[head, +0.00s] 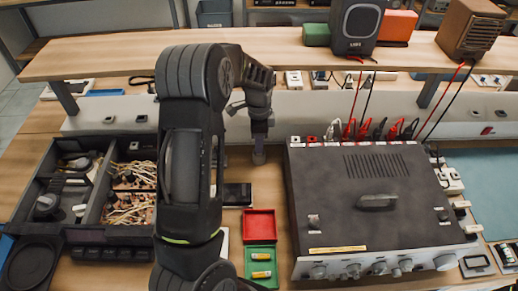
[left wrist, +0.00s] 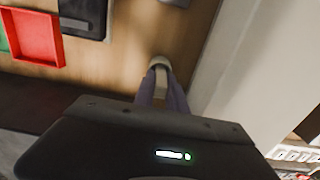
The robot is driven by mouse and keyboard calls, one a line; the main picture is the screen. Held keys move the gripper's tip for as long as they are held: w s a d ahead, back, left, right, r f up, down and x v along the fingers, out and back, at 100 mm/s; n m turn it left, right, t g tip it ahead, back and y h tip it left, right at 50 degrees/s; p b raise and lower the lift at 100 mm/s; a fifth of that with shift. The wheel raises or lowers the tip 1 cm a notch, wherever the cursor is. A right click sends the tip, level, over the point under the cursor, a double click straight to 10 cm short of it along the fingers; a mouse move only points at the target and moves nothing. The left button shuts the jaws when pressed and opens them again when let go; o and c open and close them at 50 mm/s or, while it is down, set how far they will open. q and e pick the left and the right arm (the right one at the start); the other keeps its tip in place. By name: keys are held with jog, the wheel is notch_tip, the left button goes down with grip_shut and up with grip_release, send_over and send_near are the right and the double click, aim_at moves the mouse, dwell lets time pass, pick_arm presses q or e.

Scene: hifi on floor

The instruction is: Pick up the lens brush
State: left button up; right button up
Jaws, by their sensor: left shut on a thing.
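My left gripper (head: 259,143) is low over the wooden bench, between the parts drawers and the dark amplifier, in front of the pale back panel. In the left wrist view its two fingers (left wrist: 163,84) are shut on a small pale thing, which I take to be the lens brush (left wrist: 160,63). Only its light rounded end and a narrow strip between the fingers show; the fingers hide the rest. Whether it still touches the bench I cannot tell. My right gripper is not in view.
The dark amplifier (head: 370,180) with red and black leads stands right of the gripper. A red tray (head: 259,224) and a green tray (head: 261,252) with yellow batteries lie in front. Dark drawers (head: 95,170) stand left. A shelf (head: 150,62) crosses behind.

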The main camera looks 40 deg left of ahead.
pick_arm(q)
grip_shut()
jog(key=shift+r, duration=0.2)
jog(key=shift+r+p, duration=0.5)
jog(key=shift+r, duration=0.05)
notch_tip(320, 180, up, 6)
jog(key=shift+f+p, duration=0.1)
jog(key=shift+p, duration=0.4)
jog(key=s+d+b, duration=0.1)
jog(key=s+d, duration=1)
jog(key=s, duration=0.2)
jog(key=shift+s+d+f, duration=0.15)
jog(key=shift+s+d, duration=0.15)
jog(key=shift+s, duration=0.1)
